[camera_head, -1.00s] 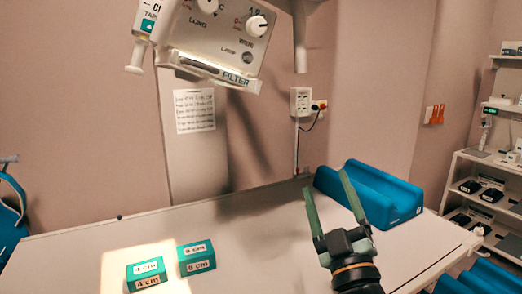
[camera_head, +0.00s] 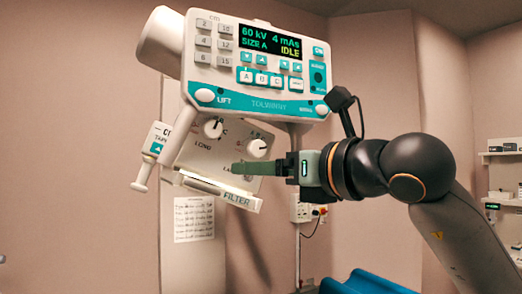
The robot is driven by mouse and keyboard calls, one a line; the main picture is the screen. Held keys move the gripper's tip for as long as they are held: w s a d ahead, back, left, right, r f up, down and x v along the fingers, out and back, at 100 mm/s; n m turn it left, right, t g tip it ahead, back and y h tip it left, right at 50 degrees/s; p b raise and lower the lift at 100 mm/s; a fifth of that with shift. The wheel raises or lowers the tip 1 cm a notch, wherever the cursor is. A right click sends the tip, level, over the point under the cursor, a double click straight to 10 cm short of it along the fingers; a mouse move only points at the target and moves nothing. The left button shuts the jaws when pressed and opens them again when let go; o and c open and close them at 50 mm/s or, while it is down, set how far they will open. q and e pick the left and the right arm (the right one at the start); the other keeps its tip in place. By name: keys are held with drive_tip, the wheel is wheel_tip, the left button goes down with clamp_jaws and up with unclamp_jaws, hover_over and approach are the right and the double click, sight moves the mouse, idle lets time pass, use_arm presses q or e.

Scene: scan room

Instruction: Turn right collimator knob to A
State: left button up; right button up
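The right collimator knob (camera_head: 257,148) is a round white dial on the collimator's front panel, in the upper middle of the head view. The left collimator knob (camera_head: 213,128) sits to its left. My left gripper is out of view.
The control head (camera_head: 260,65) with its screen reading SIZE A and IDLE hangs just above the knobs. A FILTER rail (camera_head: 215,190) runs below the panel. A tape handle (camera_head: 150,155) hangs at the left. A blue cushion (camera_head: 365,283) shows at the bottom.

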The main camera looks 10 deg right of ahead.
sight(259, 149)
drive_tip(key=d+r+m+t+h, duration=0.2)
drive_tip(key=d+r+h, duration=0.2)
drive_tip(key=d, duration=0.1)
drive_tip(key=p+x, duration=0.4)
drive_tip(key=x, duration=0.7)
drive_tip(key=shift+w+a+p, duration=0.1)
drive_tip(key=shift+w+p, duration=0.3)
drive_tip(key=shift+w+a+f, duration=0.1)
drive_tip(key=shift+w, duration=0.2)
drive_tip(key=shift+c, duration=0.2)
clamp_jaws()
